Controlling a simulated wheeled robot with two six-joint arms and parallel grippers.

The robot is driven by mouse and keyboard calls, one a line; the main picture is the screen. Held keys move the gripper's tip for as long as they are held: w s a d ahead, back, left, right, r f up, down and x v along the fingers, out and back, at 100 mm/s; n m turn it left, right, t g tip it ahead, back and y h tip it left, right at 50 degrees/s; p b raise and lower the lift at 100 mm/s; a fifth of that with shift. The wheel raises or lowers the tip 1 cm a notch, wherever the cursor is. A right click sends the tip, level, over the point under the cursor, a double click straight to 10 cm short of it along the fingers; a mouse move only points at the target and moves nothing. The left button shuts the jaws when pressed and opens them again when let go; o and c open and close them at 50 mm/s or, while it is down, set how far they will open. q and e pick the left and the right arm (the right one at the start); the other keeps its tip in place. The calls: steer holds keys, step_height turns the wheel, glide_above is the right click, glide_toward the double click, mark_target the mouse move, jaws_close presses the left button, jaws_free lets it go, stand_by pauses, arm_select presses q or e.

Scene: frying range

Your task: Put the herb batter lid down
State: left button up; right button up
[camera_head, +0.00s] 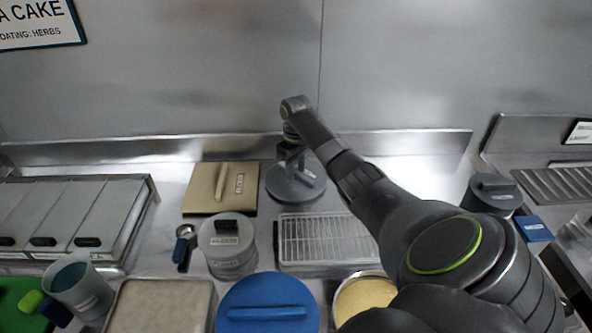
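A grey round lid (290,188) with a small white label lies flat-looking at the back of the counter, in the middle of the picture. I cannot read its label. My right gripper (292,163) points down at the lid's middle and appears shut on its handle; the fingers partly hide the handle. I cannot tell whether the lid touches the counter. An open round container of pale yellow batter (364,296) stands at the front, partly hidden by my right arm. My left gripper is not in view.
A tan lidded box (219,190) is left of the lid, and a wire rack tray (327,240) is in front. A grey lidded pot (228,247), a blue lid (268,304) and a dark lidded pot (492,194) stand around. The steel back wall is close behind.

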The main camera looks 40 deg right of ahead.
mark_target(296, 172)
step_height(296, 172, up, 11)
steer(key=shift+r+b, duration=0.2)
steer(key=shift+b, duration=0.1)
steer(key=shift+f, duration=0.1)
stand_by(0.4)
